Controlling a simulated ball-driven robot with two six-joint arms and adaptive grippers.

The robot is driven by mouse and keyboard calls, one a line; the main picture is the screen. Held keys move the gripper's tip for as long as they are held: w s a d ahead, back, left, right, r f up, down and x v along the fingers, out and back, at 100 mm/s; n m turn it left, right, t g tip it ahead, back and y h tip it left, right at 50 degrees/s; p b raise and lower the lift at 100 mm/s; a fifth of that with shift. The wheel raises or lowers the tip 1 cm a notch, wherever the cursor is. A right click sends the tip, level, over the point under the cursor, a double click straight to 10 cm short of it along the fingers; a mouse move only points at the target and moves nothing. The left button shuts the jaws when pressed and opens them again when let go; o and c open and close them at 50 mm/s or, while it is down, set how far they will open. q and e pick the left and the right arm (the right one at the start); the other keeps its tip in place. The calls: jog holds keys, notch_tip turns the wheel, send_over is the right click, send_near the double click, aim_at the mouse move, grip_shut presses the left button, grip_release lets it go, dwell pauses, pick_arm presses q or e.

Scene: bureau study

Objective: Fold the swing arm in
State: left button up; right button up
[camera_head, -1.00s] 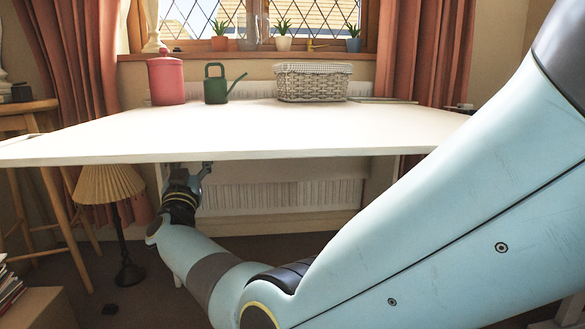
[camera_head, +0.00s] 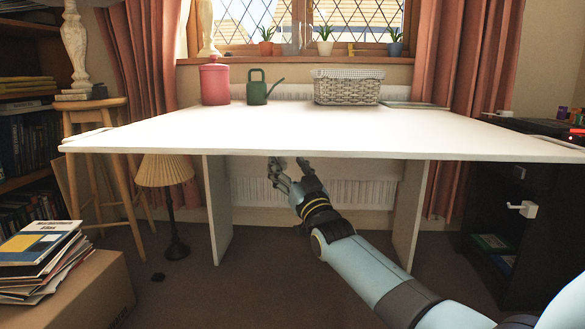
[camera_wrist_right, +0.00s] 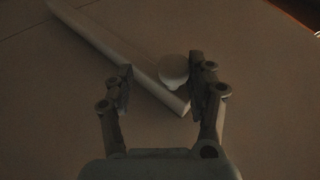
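The swing arm (camera_wrist_right: 125,55) shows in the right wrist view as a pale straight bar, running from the upper left to an end between my fingers, against a dim flat surface. A round pale knob (camera_wrist_right: 173,70) sits beside its end, close to the right-hand finger; whether they touch I cannot tell. My right gripper (camera_wrist_right: 161,72) is open, with its fingers on either side of the knob and bar end. In the head view my right gripper (camera_head: 288,165) is under the front of the white desk (camera_head: 330,130), between its supports; the desk top hides the swing arm there. My left gripper is out of view.
A left side panel (camera_head: 217,210) and a right side panel (camera_head: 412,212) hold the desk. A pleated lamp (camera_head: 166,171) and a wooden stool (camera_head: 98,104) stand at the left, a black cabinet (camera_head: 500,220) at the right. The floor between the panels is clear.

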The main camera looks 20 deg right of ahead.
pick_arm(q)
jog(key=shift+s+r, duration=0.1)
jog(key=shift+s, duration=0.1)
pick_arm(e)
jog(key=shift+s+d+r, duration=0.3)
jog(key=shift+d+r, duration=0.05)
jog(key=shift+r, duration=0.05)
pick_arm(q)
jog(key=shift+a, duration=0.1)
pick_arm(e)
jog(key=shift+y, duration=0.4)
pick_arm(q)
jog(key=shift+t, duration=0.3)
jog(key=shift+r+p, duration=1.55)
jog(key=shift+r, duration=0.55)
pick_arm(e)
jog(key=v, duration=1.2)
jog(key=shift+s+a+f, duration=0.25)
jog(key=shift+a+f, duration=0.1)
jog(key=shift+f, duration=0.1)
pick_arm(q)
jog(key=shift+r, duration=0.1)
